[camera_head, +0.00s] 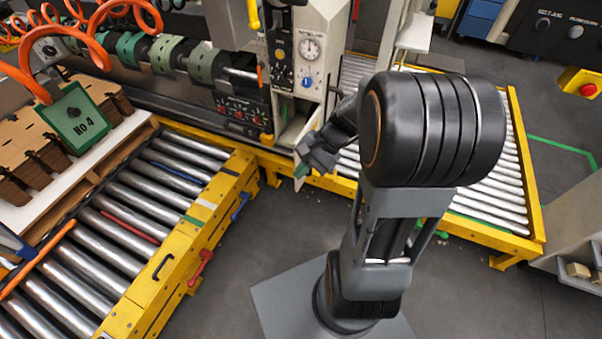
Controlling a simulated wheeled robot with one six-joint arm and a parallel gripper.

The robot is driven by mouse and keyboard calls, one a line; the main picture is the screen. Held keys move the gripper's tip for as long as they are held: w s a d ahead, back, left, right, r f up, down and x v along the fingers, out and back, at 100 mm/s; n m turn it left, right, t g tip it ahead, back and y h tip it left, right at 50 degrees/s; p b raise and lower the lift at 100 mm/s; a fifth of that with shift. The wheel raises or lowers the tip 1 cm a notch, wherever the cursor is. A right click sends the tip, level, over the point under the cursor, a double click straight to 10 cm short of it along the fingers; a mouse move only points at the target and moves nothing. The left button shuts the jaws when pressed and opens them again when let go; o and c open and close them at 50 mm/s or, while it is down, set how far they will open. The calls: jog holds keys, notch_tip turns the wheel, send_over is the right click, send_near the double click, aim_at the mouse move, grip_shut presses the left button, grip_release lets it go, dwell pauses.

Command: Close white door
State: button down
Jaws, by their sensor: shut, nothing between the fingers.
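A white machine column (311,50) with a dial stands at the top centre. Below its controls is a pale white panel (292,131) that looks like the white door, standing at an angle beside a dark opening. Its lower part and right side are partly hidden by my arm, so I cannot tell exactly how far open it is. My gripper (300,173) is shut and empty, pointing down just below and in front of this panel. I cannot tell whether it touches the panel.
A yellow-framed roller conveyor (185,225) fills the left, with a stack of brown blanks (38,160) and a green "No 4" sign (73,117). Another roller conveyor (490,205) lies behind my arm at right. Grey floor (255,240) between them is free.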

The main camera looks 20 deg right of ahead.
jog(key=w+d+f+m+t+y+b, duration=0.3)
jog(key=d+f+m, duration=0.1)
jog(key=f+m, duration=0.15)
jog(key=w+d+f+m+t+y+b, duration=0.2)
jog(key=d+f+m+t+b, duration=0.15)
jog(key=f, duration=0.25)
jog(key=m+t+h+b, duration=0.1)
jog(key=m+t+b, duration=0.2)
jog(key=m+t, duration=0.45)
send_near(298, 159)
jog(key=shift+g, duration=0.3)
jog(key=x, duration=0.3)
jog(key=b+x, duration=0.1)
jog(key=x, duration=0.3)
jog(key=shift+w+a+r, duration=0.2)
jog(key=shift+w, duration=0.05)
